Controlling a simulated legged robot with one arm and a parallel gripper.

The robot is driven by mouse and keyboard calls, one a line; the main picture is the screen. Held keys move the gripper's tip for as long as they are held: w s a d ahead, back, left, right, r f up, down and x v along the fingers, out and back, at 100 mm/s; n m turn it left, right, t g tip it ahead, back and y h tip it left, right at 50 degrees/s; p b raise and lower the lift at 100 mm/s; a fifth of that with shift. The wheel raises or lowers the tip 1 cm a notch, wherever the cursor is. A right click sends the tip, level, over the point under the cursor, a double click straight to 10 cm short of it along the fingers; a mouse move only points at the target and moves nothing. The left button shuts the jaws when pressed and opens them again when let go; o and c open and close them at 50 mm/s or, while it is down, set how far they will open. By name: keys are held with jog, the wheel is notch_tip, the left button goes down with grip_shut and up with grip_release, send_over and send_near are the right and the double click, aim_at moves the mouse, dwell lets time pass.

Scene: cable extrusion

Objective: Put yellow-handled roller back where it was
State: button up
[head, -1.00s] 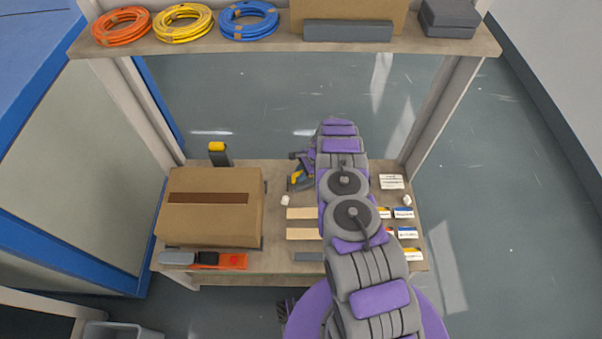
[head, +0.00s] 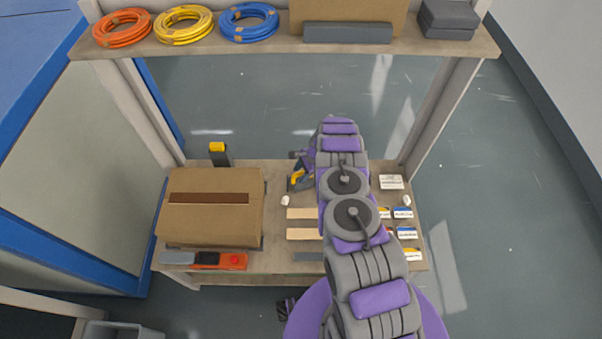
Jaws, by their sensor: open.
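A yellow and dark grey tool (head: 297,181) lies on the bench just left of my arm; it looks like the yellow-handled roller, but it is small and partly hidden. My gripper (head: 299,158) shows only in part, beside and just above this tool, with the arm covering the rest. The gripper is open; I cannot tell whether it touches the tool. Another dark upright object with a yellow top (head: 218,152) stands at the bench's back left, behind the cardboard box.
A large cardboard box (head: 210,222) fills the bench's left side. An orange, black and grey device (head: 218,260) lies in front of it. Wooden strips (head: 302,234) and small labelled cards (head: 403,213) lie around my arm. A shelf (head: 270,42) with cable coils spans above the back.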

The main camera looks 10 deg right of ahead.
jog(key=p+v, duration=0.2)
jog(key=v, duration=0.9)
jog(key=shift+d+r, duration=0.2)
jog(key=shift+r, duration=0.1)
